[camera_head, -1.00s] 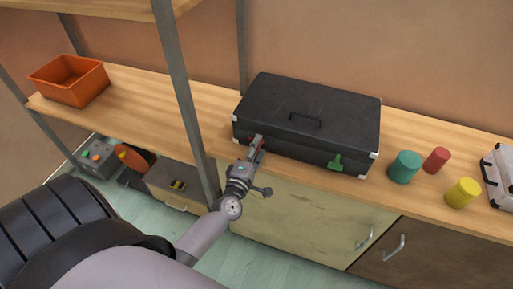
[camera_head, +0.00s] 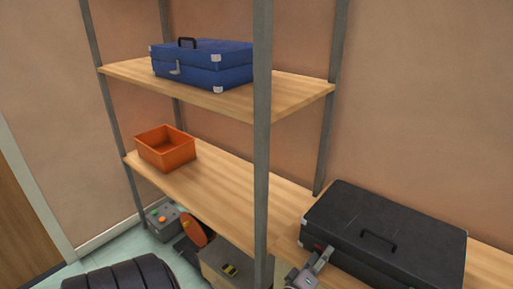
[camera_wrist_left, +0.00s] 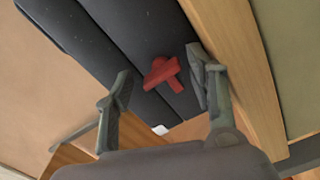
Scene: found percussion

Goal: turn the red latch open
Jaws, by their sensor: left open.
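The black case (camera_head: 385,235) lies shut on the wooden bench at the lower right of the head view, and its dark side also shows in the left wrist view (camera_wrist_left: 125,30). The red latch (camera_wrist_left: 163,72) is on that side, T-shaped, seen between my left fingers. My left gripper (camera_head: 322,260) is at the front left of the case in the head view, where the latch is mostly hidden. In the wrist view the left gripper (camera_wrist_left: 158,68) is open, a finger on each side of the latch, with gaps. I cannot tell whether either finger touches it. My right gripper is not in view.
A blue case (camera_head: 205,65) stands on the upper shelf and an orange bin (camera_head: 166,148) on the bench at left. A grey shelf post (camera_head: 262,150) rises left of the black case. The bench (camera_head: 225,190) is clear between bin and case.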

